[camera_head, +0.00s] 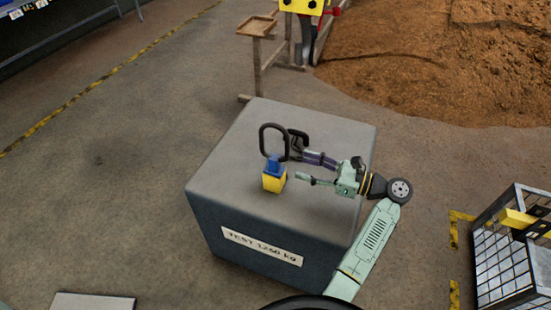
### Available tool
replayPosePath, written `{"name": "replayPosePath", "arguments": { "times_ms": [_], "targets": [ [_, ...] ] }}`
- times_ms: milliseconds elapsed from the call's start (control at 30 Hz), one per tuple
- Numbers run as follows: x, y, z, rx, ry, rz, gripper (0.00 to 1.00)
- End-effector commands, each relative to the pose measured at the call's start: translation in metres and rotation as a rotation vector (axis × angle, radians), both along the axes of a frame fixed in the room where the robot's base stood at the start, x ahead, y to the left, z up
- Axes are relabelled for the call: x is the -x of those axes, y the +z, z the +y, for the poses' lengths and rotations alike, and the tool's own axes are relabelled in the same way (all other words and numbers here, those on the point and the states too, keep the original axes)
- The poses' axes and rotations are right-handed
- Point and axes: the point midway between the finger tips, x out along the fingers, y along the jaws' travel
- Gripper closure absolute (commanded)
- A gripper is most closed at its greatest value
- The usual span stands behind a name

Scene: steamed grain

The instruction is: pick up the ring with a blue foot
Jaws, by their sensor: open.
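The black ring (262,142) stands upright on its blue foot (273,165). The foot is at the top of a small yellow block (273,183) on the grey test block (230,185); whether it sits in or on the yellow block is unclear.
A wooden stand (256,28) is behind the test block, with a brown soil heap (430,55) at the back right. A wire cage (497,255) stands at the lower right. The top of the test block is otherwise clear, and open floor lies to its left.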

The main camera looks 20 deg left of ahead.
Motion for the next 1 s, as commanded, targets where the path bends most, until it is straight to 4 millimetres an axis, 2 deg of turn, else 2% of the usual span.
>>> {"name": "replayPosePath", "arguments": {
  "times_ms": [200, 467, 700, 833, 1000],
  "targets": [
    [0.0, 0.001, 0.036, 0.002, 0.004, 0.0, 0.52],
    [-0.001, 0.001, 0.058, 0.002, 0.002, -0.003, 0.52],
    [-0.001, -0.001, 0.094, 0.003, 0.002, -0.003, 0.52],
    [-0.002, -0.002, 0.101, 0.003, 0.0, -0.004, 0.52],
    [-0.002, -0.002, 0.102, 0.003, 0.0, -0.004, 0.52]
  ]
}}
